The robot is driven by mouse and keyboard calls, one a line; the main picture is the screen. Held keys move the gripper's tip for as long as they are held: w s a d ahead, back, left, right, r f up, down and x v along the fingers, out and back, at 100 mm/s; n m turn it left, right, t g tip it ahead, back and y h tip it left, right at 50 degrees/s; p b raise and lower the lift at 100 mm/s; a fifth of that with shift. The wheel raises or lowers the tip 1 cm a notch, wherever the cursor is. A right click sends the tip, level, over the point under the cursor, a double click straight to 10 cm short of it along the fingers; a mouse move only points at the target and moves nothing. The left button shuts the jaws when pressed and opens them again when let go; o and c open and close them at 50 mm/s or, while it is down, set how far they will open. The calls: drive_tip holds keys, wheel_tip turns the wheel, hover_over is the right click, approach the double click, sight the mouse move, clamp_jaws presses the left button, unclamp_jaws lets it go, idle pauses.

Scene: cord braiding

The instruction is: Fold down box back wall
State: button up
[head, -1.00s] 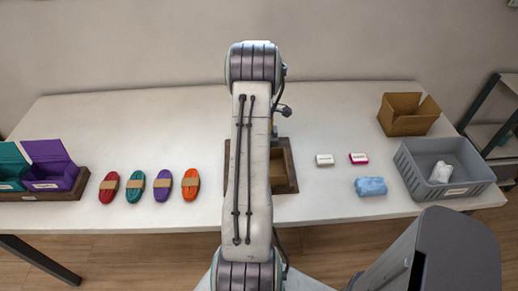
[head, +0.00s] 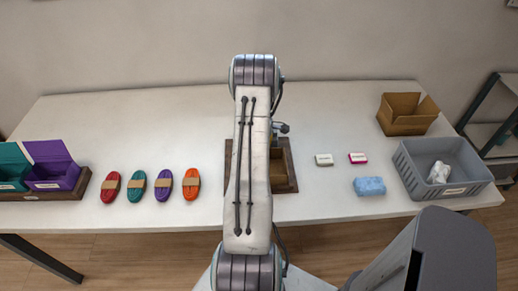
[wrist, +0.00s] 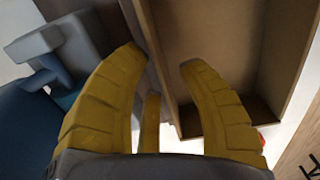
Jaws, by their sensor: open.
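The brown cardboard box (head: 280,177) sits in a dark wooden frame (head: 291,165) at the middle of the table. My arm hides most of it in the head view. In the wrist view the open box (wrist: 215,45) fills the upper right, with its inside and a tan wall edge showing. My gripper (wrist: 163,58) has yellow fingers spread apart over the box. The edge of a wall runs between the fingertips, and I cannot tell whether they touch it. The head view does not show my gripper.
Red, teal, purple and orange cord bundles (head: 150,186) lie left. Teal and purple boxes (head: 52,165) stand at far left.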

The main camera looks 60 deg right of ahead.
clamp_jaws()
idle(0.4)
drive_tip(key=b, duration=0.3)
drive_tip(key=shift+f+h+b, duration=0.25)
drive_tip(key=shift+h+b, duration=0.05)
drive_tip(key=shift+b, duration=0.05)
drive_tip(key=b, duration=0.3)
drive_tip(key=shift+s+a+r+t+h, duration=0.2)
drive_tip(key=shift+a+t+h, duration=0.1)
drive_tip(key=shift+c, duration=0.3)
unclamp_jaws()
drive_tip(key=shift+r, duration=0.1)
